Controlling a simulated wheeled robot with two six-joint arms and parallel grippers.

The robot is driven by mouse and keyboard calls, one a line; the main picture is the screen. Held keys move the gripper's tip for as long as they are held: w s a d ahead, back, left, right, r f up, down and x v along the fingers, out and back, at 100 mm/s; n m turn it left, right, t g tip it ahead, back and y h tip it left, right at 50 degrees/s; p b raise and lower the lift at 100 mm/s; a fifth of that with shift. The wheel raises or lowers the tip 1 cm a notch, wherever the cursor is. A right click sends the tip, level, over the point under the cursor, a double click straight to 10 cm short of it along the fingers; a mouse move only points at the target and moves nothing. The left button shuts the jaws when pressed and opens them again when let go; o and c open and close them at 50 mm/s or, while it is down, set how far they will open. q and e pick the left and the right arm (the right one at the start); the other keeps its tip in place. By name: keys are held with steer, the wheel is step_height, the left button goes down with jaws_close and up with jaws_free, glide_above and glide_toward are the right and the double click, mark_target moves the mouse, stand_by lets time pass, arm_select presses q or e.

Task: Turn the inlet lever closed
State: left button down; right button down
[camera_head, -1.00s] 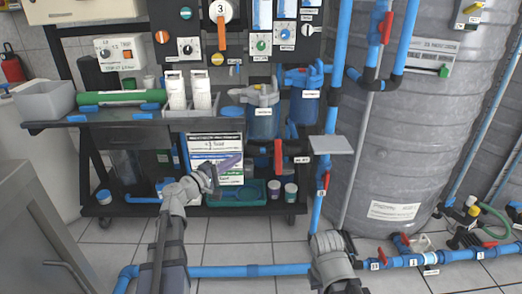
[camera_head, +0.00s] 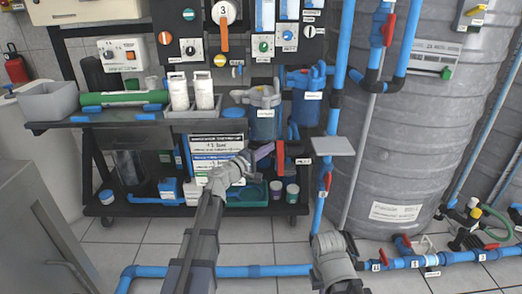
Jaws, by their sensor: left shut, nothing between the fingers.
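A red lever (camera_head: 280,155) hangs upright on the blue pipework under the right end of the dark bench, with a small white label beside it. The label is too small to read, so I cannot tell for sure that this is the inlet lever. Another red lever (camera_head: 327,181) sits lower on the vertical blue pipe. My right arm shows at the bottom, but its gripper is not visible.
A grey plate (camera_head: 333,146) juts out right of the lever. Blue filter housings (camera_head: 265,122) hang above it. A large ribbed grey tank (camera_head: 395,130) fills the right side. A blue floor pipe (camera_head: 262,271) runs low across the front. A green tray (camera_head: 247,195) is on the lower shelf.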

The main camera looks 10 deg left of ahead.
stand_by(0.3)
arm_select(q)
steer(key=shift+w+d+r, duration=0.15)
steer(key=shift+d+r, duration=0.05)
steer(key=shift+d, duration=0.4)
arm_select(e)
steer(key=shift+a+r, duration=0.1)
steer(key=shift+r, duration=0.05)
